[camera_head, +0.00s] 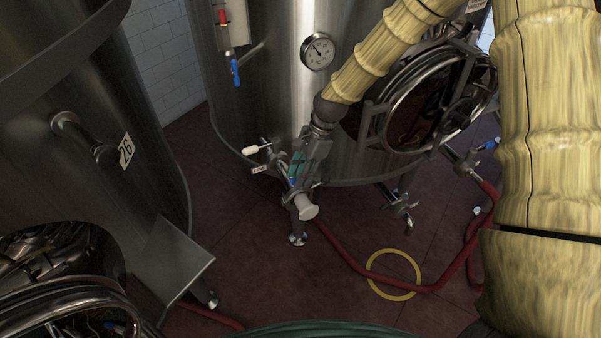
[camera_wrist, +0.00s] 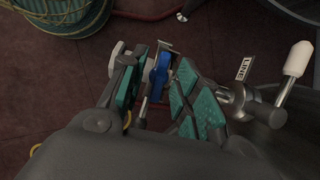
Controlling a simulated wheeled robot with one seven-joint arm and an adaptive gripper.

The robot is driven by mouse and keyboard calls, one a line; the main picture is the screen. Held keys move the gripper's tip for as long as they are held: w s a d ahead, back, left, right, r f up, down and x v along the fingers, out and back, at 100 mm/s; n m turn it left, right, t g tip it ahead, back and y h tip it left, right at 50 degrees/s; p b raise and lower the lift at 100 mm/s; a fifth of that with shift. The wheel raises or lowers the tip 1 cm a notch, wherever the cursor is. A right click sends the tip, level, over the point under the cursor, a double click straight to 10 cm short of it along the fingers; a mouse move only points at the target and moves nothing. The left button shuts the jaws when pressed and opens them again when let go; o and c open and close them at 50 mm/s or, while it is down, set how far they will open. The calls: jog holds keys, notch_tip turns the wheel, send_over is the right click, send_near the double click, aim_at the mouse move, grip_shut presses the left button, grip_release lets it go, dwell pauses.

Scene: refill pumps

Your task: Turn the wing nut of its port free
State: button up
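My gripper (camera_wrist: 158,88) has dark fingers with teal pads and points down at the pipework on the front of the middle tank. In the wrist view its fingers stand apart, with a blue piece (camera_wrist: 160,76) and a bright metal bracket (camera_wrist: 165,48) in the gap. Any contact with the pads is unclear. I cannot make out the wing nut for sure; the fingers cover much of the port. A white round cap (camera_head: 306,209) shows just below my gripper (camera_head: 297,170) in the head view. It appears partly behind the left finger in the wrist view (camera_wrist: 117,50).
A white-handled valve (camera_wrist: 296,60) with a LINE tag (camera_wrist: 245,69) stands close right of my fingers. A round hatch (camera_head: 425,95) and gauge (camera_head: 318,51) are on the tank. A red hose (camera_head: 350,262) and yellow ring (camera_head: 394,275) lie on the floor.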

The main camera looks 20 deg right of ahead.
grip_shut()
